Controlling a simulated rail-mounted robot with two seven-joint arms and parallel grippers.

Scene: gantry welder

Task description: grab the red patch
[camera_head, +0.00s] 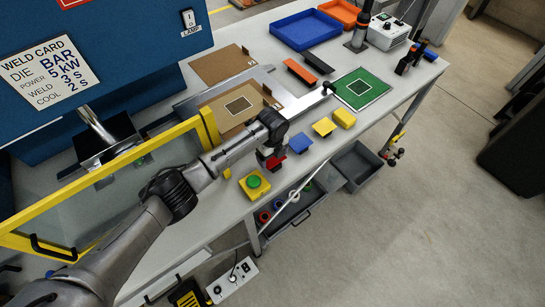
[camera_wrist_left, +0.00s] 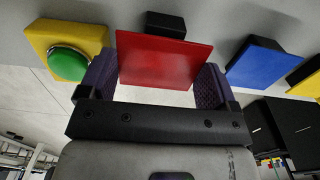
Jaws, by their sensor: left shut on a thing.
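My left gripper (camera_head: 271,155) reaches down at the front edge of the grey table. It is shut on the red patch (camera_head: 275,162), a thin red square that shows just below the fingers. In the left wrist view the red patch (camera_wrist_left: 165,62) stands between the two dark purple-grey fingers of the left gripper (camera_wrist_left: 157,80), one finger at each side edge. A black block (camera_wrist_left: 165,22) shows behind the patch. I cannot tell whether the patch is clear of its support. My right gripper is not in view.
A yellow box with a green button (camera_head: 254,182) sits close to the left of the gripper. A blue patch (camera_head: 302,142) and a yellow patch (camera_head: 324,127) stand to the right. A green mat (camera_head: 377,85) lies farther right. A yellow-framed guard (camera_head: 105,180) is at left.

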